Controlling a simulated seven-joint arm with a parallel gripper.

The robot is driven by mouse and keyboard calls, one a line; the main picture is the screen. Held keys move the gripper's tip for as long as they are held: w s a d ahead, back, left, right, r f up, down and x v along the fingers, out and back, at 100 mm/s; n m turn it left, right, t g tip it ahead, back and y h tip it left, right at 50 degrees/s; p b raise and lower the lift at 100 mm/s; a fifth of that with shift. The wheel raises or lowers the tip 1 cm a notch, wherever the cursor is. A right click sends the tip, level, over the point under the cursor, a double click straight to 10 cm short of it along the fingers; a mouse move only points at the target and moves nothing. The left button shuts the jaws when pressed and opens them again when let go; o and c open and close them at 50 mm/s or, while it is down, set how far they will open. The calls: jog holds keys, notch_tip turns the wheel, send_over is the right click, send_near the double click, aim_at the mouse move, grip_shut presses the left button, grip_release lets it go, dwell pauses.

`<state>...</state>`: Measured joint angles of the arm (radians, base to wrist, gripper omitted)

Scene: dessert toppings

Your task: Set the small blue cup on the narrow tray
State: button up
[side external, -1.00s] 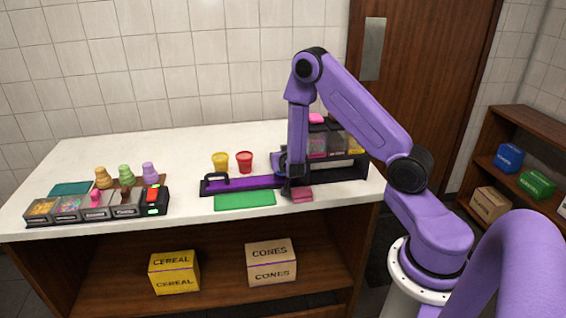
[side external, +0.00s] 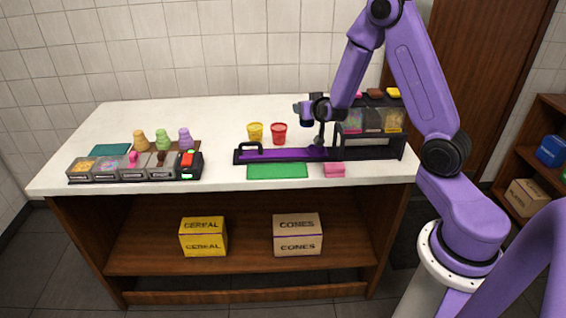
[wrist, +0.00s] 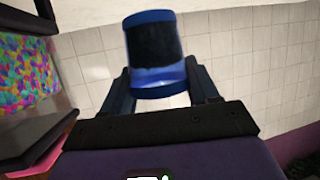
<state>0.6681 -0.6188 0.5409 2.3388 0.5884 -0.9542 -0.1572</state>
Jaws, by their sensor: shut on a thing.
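The small blue cup (wrist: 153,45) is between the two fingers of my gripper (wrist: 160,72) in the wrist view, with a blue rim, a dark middle and a blue lower band. My gripper (side external: 305,113) is shut on it. In the side view the gripper is turned sideways, pointing left, above the right part of the narrow tray. The cup is small and dark there and hard to separate from the fingers. The narrow tray (side external: 285,154) is a long purple strip with a dark frame and a black handle at its left end.
A yellow cup (side external: 255,132) and a red cup (side external: 279,133) stand behind the tray. Topping dispensers (side external: 372,117) stand at its right end. A green mat (side external: 277,171) and a pink block (side external: 334,169) lie in front. Topping bins (side external: 120,168) and cones are on the left.

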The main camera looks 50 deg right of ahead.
jog(key=a+f+n+t+y, duration=0.1)
jog(key=a+f+n+y, duration=0.2)
jog(key=a+n+y, duration=0.9)
jog(key=shift+m, duration=0.6)
jog(key=shift+w+a+f, duration=0.15)
jog(key=shift+a+f, duration=0.05)
jog(key=shift+f, duration=1.1)
jog(key=shift+w+a+f, duration=0.1)
jog(key=shift+a+f, duration=0.1)
jog(key=shift+f, duration=1.1)
jog(key=shift+w+a+f, duration=0.15)
jog(key=shift+a+f, duration=0.05)
jog(key=shift+f, duration=1.1)
jog(key=shift+f, duration=0.2)
jog(key=o, duration=1.1)
jog(key=shift+o, duration=0.2)
jog(key=shift+r, duration=0.1)
